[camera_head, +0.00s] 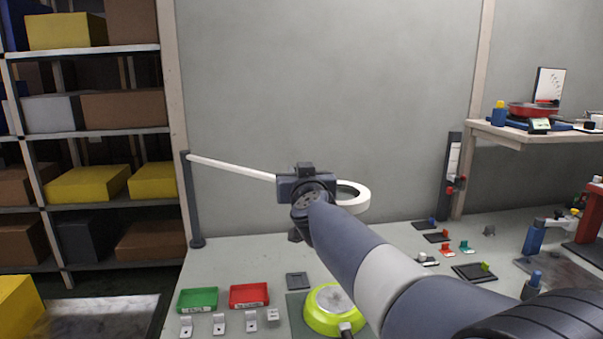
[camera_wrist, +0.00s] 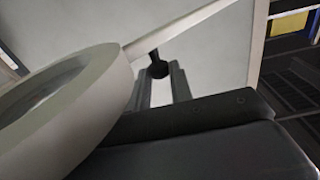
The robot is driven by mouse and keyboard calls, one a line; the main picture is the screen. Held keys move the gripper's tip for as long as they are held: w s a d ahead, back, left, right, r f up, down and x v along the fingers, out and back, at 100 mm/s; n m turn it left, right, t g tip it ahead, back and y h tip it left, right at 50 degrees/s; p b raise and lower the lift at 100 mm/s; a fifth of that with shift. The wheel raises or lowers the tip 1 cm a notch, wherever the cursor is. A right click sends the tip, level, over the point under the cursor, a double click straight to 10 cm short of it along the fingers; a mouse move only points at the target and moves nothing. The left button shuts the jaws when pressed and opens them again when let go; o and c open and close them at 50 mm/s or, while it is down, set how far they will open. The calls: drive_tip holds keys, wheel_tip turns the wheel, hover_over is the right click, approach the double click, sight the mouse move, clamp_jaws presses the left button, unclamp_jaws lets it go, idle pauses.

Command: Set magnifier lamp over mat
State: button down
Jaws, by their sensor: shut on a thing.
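The magnifier lamp has a white ring head (camera_head: 363,198) with a lens, on a long white arm (camera_head: 232,169) from a dark post (camera_head: 192,205) at the left. The ring looms large at the left of the wrist view (camera_wrist: 108,105). My gripper (camera_wrist: 160,88) is shut on a dark knob (camera_wrist: 158,69) by the lamp's arm. In the head view, my wrist hides the fingers and the joint between arm and ring. The dark green mat (camera_head: 297,308) lies on the bench below, partly under a lime-green pan (camera_head: 311,322). The ring appears above and behind the pan.
A green tray (camera_head: 198,298), a red tray (camera_head: 249,295) and several small brackets (camera_head: 219,323) lie left of the mat. Small parts and a dark pad (camera_head: 474,272) lie to the right. Shelves (camera_head: 92,129) stand at the left, and a raised side table (camera_head: 540,133) at the right.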

drive_tip(key=c, duration=1.5)
unclamp_jaws()
drive_tip(key=shift+s+a+f, duration=0.2)
drive_tip(key=shift+s+a, duration=0.1)
drive_tip(key=shift+a, duration=0.05)
drive_tip(key=shift+o, duration=1.1)
drive_tip(key=shift+r, duration=0.15)
drive_tip(key=shift+d, duration=0.1)
drive_tip(key=shift+s, duration=0.1)
drive_tip(key=s+d+p, duration=0.1)
drive_tip(key=s, duration=0.9)
drive_tip(key=shift+s+d+p, duration=0.15)
drive_tip(key=shift+s+p, duration=0.1)
drive_tip(key=shift+p, duration=0.15)
drive_tip(key=shift+w, duration=0.1)
